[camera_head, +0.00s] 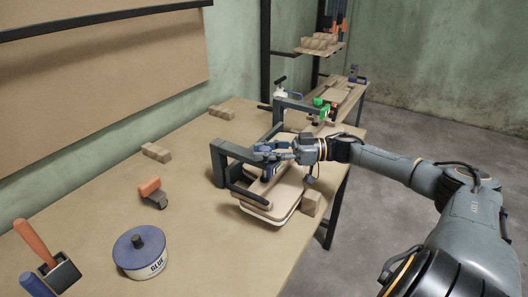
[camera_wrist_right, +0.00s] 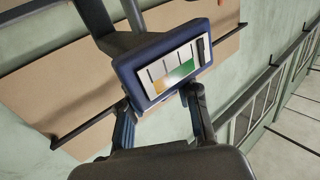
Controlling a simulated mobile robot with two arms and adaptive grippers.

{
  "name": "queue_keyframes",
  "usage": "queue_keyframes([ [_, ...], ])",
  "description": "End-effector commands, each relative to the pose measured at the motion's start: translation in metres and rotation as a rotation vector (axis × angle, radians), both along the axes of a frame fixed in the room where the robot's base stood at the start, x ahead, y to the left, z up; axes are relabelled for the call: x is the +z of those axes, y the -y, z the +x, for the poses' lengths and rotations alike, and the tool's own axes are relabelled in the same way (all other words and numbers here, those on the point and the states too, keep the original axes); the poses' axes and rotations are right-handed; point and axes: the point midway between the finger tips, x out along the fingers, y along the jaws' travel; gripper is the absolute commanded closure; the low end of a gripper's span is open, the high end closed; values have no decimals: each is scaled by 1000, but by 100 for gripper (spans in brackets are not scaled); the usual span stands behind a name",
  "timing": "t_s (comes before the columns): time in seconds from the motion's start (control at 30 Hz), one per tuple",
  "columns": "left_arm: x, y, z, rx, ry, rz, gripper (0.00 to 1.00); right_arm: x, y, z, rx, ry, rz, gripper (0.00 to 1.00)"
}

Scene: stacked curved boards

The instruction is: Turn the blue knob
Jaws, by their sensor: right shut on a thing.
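A dark grey clamp (camera_head: 222,158) spans the stacked curved boards (camera_head: 284,203) near the right edge of the workbench. My right gripper (camera_head: 273,152) is at the blue part on top of the clamp and shut on it; I take this to be the blue knob, though the fingers mostly hide it. In the right wrist view, the fingers (camera_wrist_right: 160,112) stand on either side of the lower edge of a blue housing (camera_wrist_right: 128,68) with a yellow-to-green gauge panel (camera_wrist_right: 175,70). The exact finger contact is unclear. My left gripper is not in view.
A glue tin (camera_head: 141,257), an orange-handled tool (camera_head: 152,190) and a tool holder (camera_head: 62,275) stand on the workbench (camera_head: 210,245). Wood blocks (camera_head: 156,152) lie near the wall. A second clamp (camera_head: 292,103) stands behind. The bench's front middle is clear.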

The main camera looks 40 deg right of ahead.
Motion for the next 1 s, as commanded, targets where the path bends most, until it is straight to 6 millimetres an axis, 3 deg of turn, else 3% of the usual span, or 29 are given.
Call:
queue_keyframes([
  [0.4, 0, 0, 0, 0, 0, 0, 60, -1, 0, 0, 0, -2, -1, 100],
  [0.43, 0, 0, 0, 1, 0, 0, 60, -1, 0, 0, 0, -2, -1, 67],
  [0.53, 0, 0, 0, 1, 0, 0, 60, -1, 0, 0, 0, -2, -1, 47],
  [0.57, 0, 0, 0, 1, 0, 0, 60, -1, 0, 0, 0, -1, 0, 45],
  [1.0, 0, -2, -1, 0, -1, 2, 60, -1, 7, -6, -2, -4, 0, 45],
])
